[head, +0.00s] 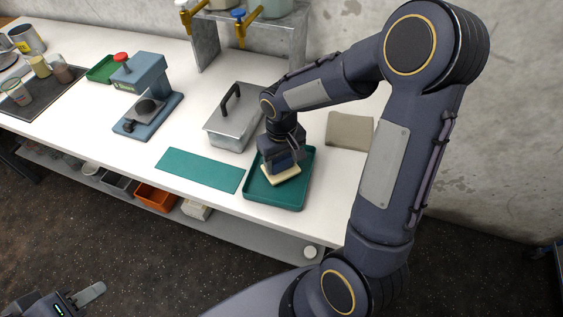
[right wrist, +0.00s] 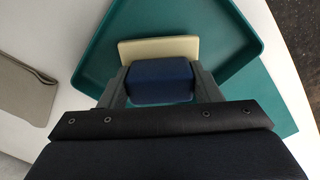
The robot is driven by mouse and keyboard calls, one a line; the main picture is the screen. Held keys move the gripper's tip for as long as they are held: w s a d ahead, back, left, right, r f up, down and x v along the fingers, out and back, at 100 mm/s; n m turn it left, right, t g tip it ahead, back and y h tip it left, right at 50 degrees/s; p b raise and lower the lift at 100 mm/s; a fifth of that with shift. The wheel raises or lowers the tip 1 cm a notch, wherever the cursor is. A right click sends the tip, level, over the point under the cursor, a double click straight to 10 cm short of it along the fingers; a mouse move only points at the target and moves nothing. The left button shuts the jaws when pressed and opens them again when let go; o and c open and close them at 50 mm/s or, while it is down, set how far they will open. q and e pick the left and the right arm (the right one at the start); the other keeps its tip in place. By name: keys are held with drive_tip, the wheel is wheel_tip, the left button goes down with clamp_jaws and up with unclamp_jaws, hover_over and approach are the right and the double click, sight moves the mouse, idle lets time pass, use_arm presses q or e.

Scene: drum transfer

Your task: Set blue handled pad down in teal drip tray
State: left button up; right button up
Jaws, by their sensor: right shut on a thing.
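The blue handled pad has a dark blue handle (right wrist: 161,82) on a cream base, and the base (head: 281,174) shows in the head view inside the teal drip tray (head: 274,200). My right gripper (head: 280,158) is above the tray and shut on the handle, one finger on each side of it in the right wrist view. The tray's rim also shows in the right wrist view (right wrist: 90,75). I cannot tell whether the pad's base touches the tray floor. My left gripper (head: 88,294) is low at the bottom left, away from the table; its jaws are only partly visible.
A lidded metal box (head: 232,125) stands just left of my right gripper. A flat teal mat (head: 200,169) lies left of the tray. A folded grey-beige cloth (head: 350,131) lies right of it. A blue press (head: 148,95) stands further left.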

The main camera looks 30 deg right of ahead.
drive_tip(key=shift+f, duration=0.8)
drive_tip(key=shift+f, duration=0.25)
drive_tip(key=o, duration=1.1)
drive_tip(key=shift+r, duration=0.1)
drive_tip(key=shift+r, duration=0.1)
